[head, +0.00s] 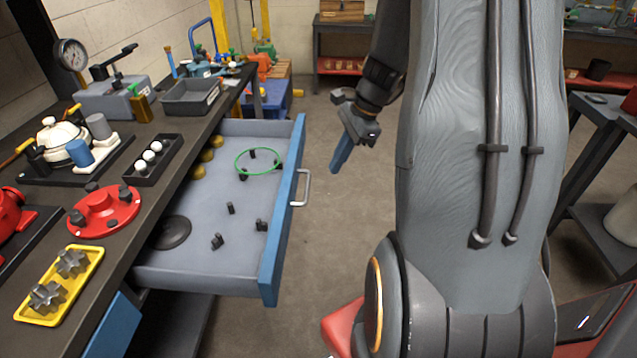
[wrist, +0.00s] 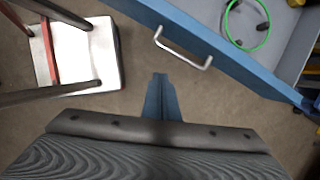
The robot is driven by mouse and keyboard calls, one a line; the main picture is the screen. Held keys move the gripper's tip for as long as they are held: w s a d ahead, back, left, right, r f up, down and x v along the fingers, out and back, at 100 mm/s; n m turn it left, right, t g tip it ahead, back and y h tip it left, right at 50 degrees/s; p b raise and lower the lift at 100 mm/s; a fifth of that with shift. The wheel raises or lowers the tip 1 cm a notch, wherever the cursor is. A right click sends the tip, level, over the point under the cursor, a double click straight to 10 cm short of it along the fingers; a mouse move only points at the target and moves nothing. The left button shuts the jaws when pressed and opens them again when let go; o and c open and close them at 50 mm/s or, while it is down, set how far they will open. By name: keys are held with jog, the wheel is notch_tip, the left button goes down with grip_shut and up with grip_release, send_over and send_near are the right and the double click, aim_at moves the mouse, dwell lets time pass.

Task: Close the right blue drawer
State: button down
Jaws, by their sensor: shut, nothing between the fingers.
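The blue drawer (head: 283,222) is pulled well out from the dark workbench, and its grey inside shows. Its metal handle (head: 303,188) is on the blue front; the handle also shows at the top of the wrist view (wrist: 183,47). Inside lie a green ring (head: 257,160), several small black parts, a dark disc (head: 171,232) and several brass pieces (head: 206,155). My gripper (head: 340,155), with blue fingers, is shut and empty in the air to the right of the drawer front, apart from the handle. The wrist view shows the fingers (wrist: 160,95) below the handle.
The workbench (head: 150,207) on the left bears a red flange (head: 104,211), a yellow tray (head: 60,285) and a grey bin (head: 191,96). Another blue front (head: 112,328) is below it. Bare floor lies right of the open drawer. A dark table (head: 600,115) stands at the right.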

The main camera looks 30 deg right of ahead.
jog(key=w+d+f+m, duration=0.1)
jog(key=d+m, duration=0.2)
jog(key=d, duration=0.1)
jog(key=w+a+f+p, duration=0.1)
jog(key=w+a+f, duration=0.1)
jog(key=a+f, duration=0.1)
jog(key=w+a+f+m+t+p, duration=0.1)
jog(key=w+a+f+p, duration=0.1)
jog(key=f, duration=0.3)
jog(key=shift+w+a+f+y, duration=0.3)
jog(key=shift+w+a+f, duration=0.05)
jog(key=shift+w+a, duration=0.1)
jog(key=shift+a, duration=0.1)
